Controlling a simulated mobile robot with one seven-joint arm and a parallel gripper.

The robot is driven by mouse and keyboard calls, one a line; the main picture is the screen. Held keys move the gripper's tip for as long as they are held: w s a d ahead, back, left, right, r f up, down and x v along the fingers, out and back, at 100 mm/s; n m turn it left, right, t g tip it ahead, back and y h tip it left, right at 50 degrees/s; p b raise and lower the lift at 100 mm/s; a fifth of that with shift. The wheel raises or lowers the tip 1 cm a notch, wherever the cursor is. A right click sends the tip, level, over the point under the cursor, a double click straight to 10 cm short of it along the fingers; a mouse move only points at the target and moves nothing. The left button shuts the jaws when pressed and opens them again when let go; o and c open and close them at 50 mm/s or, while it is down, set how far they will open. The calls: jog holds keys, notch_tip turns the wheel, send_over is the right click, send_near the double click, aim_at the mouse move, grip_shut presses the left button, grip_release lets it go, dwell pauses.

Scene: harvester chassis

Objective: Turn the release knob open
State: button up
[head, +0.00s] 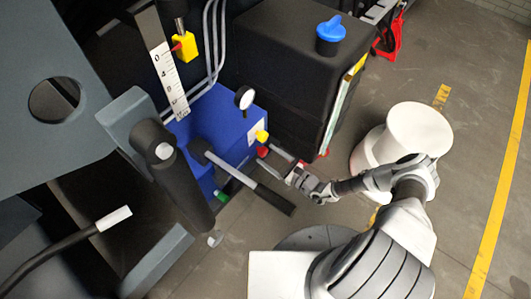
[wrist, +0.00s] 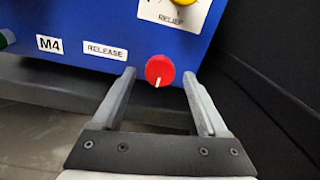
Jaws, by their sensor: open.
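The release knob (wrist: 160,71) is a round red knob with a white pointer line that points down in the wrist view. It sits on the blue block's face, right of a white "RELEASE" label (wrist: 105,51). In the head view the red knob (head: 262,152) shows small at the block's lower right edge. My gripper (wrist: 158,82) is open, one finger on each side of the knob, with gaps between the fingers and the knob. In the head view my gripper (head: 280,158) is close to the knob and partly blends with the dark background.
The blue block (head: 226,124) carries a gauge (head: 244,98), a yellow relief knob (head: 262,136) and a green part (head: 221,196). A black-handled lever (head: 262,188) sticks out near my gripper. A dark tank (head: 290,70) stands behind; a dark wall (wrist: 270,90) is close on the right.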

jog(key=p+v, duration=0.1)
jog(key=v, duration=1.4)
jog(key=shift+d, duration=0.1)
jog(key=w+d+r+n+g+h+p, duration=0.1)
jog(key=d+r+n+g+h+p, duration=0.15)
jog(key=r+n+g, duration=0.95)
jog(key=d+r+n+g+h+p, duration=0.1)
jog(key=r+n+h+p, duration=0.2)
jog(key=r, duration=2)
jog(key=s+r+n+t+h+p, duration=0.2)
jog(key=s+r, duration=0.3)
jog(key=r, duration=0.5)
jog(key=s+a+r+n+t+h+p, duration=0.1)
jog(key=s+r+n+t+h+p, duration=0.1)
jog(key=r, duration=0.8)
jog(key=s+a+r+n+t+h+p, duration=0.1)
jog(key=s+r+n+t+h+p, duration=0.1)
jog(key=s+r, duration=0.6)
notch_tip(320, 180, up, 3)
jog(key=n+t+h, duration=0.1)
jog(key=n+h, duration=0.1)
jog(key=n, duration=0.1)
jog(key=shift+a+f, duration=0.2)
jog(key=shift+a, duration=0.05)
